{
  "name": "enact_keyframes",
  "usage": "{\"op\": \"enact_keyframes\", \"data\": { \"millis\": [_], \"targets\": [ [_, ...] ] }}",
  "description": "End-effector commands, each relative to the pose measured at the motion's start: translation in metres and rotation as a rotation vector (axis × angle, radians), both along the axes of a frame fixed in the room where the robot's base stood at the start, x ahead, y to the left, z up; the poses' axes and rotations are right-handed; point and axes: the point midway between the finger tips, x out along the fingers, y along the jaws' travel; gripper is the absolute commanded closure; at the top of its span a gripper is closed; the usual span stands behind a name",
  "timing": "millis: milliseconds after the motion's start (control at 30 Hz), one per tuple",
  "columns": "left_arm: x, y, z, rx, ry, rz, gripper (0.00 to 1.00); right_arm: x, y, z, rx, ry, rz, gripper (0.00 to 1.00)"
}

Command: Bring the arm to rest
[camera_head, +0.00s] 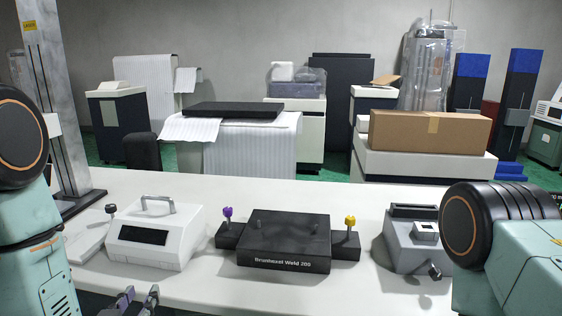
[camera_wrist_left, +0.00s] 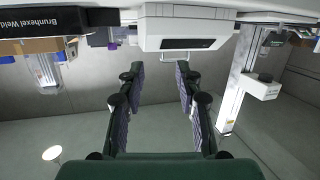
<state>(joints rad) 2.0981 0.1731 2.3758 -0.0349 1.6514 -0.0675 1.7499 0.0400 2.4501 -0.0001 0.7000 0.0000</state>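My left gripper (camera_head: 137,301) shows at the bottom edge of the head view, in front of the table and below the white device. In the left wrist view its two fingers (camera_wrist_left: 159,105) stand well apart with nothing between them, so it is open and empty. That wrist picture is upside down. My left arm comes in at the left edge of the head view. My right arm shows at the right edge, bent, and its gripper is out of view.
A grey column (camera_head: 57,100) stands at left. A cardboard box (camera_head: 430,131) lies behind.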

Motion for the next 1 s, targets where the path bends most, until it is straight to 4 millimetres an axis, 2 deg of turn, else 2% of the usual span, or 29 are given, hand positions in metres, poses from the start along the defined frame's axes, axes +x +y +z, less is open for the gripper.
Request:
{"op": "enact_keyframes", "data": {
  "millis": [167, 300, 367, 400, 467, 500, 600, 700, 800, 867, 1000],
  "targets": [
    [-0.013, -0.006, -0.038, -0.029, 0.179, -0.014, 0.65, 0.0, 0.0, 0.0, 0.0, 0.0, 0.0, 0.5],
    [-0.044, -0.014, -0.086, -0.055, 0.398, -0.03, 0.65, 0.0, 0.0, 0.0, 0.0, -0.001, 0.0, 0.5],
    [-0.067, -0.018, -0.112, -0.066, 0.525, -0.037, 0.65, 0.0, 0.0, 0.0, 0.0, -0.001, 0.0, 0.5],
    [-0.086, -0.021, -0.131, -0.075, 0.622, -0.043, 0.65, 0.0, 0.0, 0.0, 0.0, -0.001, 0.0, 0.5],
    [-0.118, -0.026, -0.155, -0.084, 0.762, -0.048, 0.65, 0.0, 0.0, 0.0, 0.0, 0.0, 0.0, 0.5],
    [-0.14, -0.028, -0.17, -0.089, 0.853, -0.052, 0.65, 0.0, 0.0, 0.0, 0.0, 0.0, 0.0, 0.5],
    [-0.197, -0.034, -0.198, -0.097, 1.066, -0.06, 0.65, 0.0, 0.0, 0.0, 0.0, 0.0, 0.0, 0.5],
    [-0.248, -0.037, -0.215, -0.095, 1.233, -0.067, 0.65, 0.0, 0.0, 0.0, 0.0, 0.0, 0.0, 0.5],
    [-0.284, -0.038, -0.225, -0.084, 1.33, -0.076, 0.65, 0.0, 0.0, 0.0, 0.0, 0.0, 0.0, 0.5],
    [-0.295, -0.039, -0.229, -0.079, 1.354, -0.08, 0.65, 0.0, 0.0, 0.0, 0.0, 0.0, 0.0, 0.5],
    [-0.295, -0.039, -0.229, -0.079, 1.354, -0.08, 0.65, 0.0, 0.0, 0.0, 0.0, 0.0, 0.0, 0.5]
  ]
}}
